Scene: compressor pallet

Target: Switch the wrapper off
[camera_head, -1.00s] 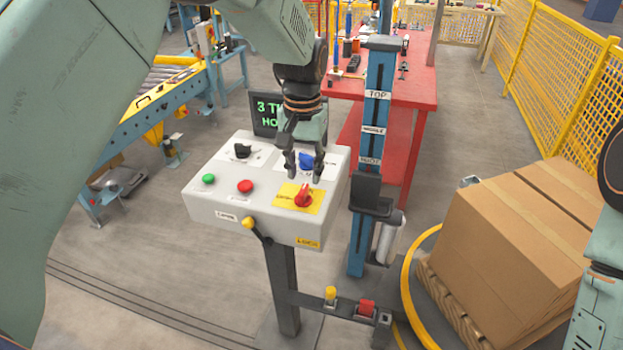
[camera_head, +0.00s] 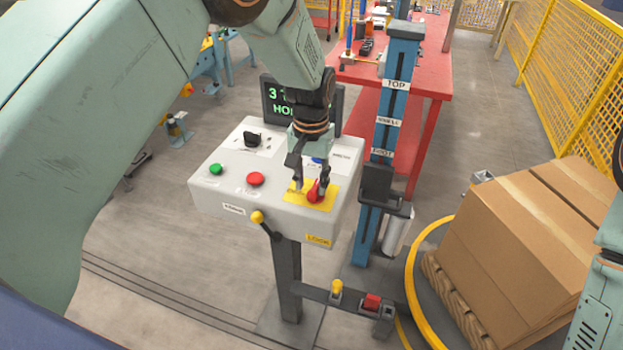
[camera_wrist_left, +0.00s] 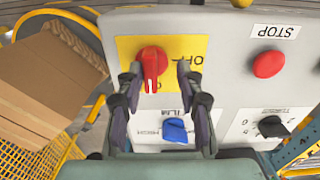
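The wrapper's control box (camera_head: 226,190) is a light grey panel on a dark post. A red rotary switch (camera_head: 314,191) sits on a yellow plate (camera_head: 328,205) at its right front; the wrist view shows the switch (camera_wrist_left: 152,63) with "OFF" lettering partly hidden beside it. My left gripper (camera_head: 311,188) is over this switch, fingers apart, one tip on either side of the red handle. I cannot tell whether the tips touch it. A blue knob (camera_wrist_left: 175,131) lies under the gripper, marked with film lettering. My right gripper is out of view.
The box also carries a green button (camera_head: 215,169), a red stop button (camera_head: 255,179) and a black knob (camera_head: 252,139). A yellow-tipped lever (camera_head: 257,217) juts from its front. The blue mast (camera_head: 395,85) and boxed pallet (camera_head: 520,240) stand to the right.

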